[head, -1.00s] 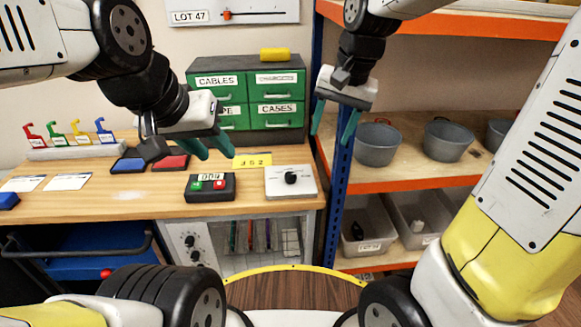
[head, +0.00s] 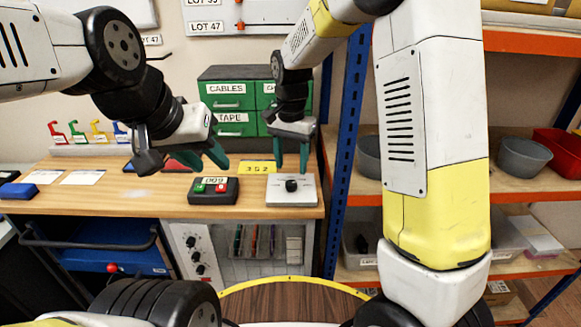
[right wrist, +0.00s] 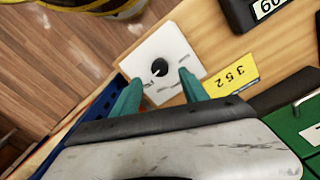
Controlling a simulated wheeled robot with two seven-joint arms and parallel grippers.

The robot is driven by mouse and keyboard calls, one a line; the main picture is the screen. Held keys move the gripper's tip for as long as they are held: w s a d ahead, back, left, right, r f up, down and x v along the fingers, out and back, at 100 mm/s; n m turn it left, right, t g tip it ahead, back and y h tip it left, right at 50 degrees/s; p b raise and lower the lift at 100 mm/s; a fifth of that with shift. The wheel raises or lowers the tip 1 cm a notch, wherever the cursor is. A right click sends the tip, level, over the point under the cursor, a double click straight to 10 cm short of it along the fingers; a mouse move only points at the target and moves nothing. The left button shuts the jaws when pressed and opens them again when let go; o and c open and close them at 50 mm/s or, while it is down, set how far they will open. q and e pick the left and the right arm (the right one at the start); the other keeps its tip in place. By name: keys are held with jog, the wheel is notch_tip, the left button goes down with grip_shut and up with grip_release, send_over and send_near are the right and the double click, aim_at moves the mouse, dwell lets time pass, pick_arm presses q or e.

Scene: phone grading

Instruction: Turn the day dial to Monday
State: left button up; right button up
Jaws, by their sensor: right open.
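The day dial is a black knob (head: 291,185) on a white plate (head: 305,200) at the right end of the wooden bench. The knob (right wrist: 159,68) and its plate (right wrist: 171,47) also show in the right wrist view; the printing around it is too small to read. My right gripper (head: 291,165) is open and empty, above and just behind the knob, fingers pointing down. In the right wrist view its teal fingertips (right wrist: 157,82) stand on both sides of the knob, apart from it. My left gripper (head: 207,162) hangs over the bench further left, its teal fingers seen side-on.
A black box with red and green buttons (head: 213,192) stands left of the dial plate. A yellow 352 card (head: 258,167) lies behind. Green drawers (head: 228,103) stand at the back. A blue shelf post (head: 346,130) rises close to the right of the dial.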

aim_at(291, 182)
jog(key=shift+f, duration=2.8)
grip_shut()
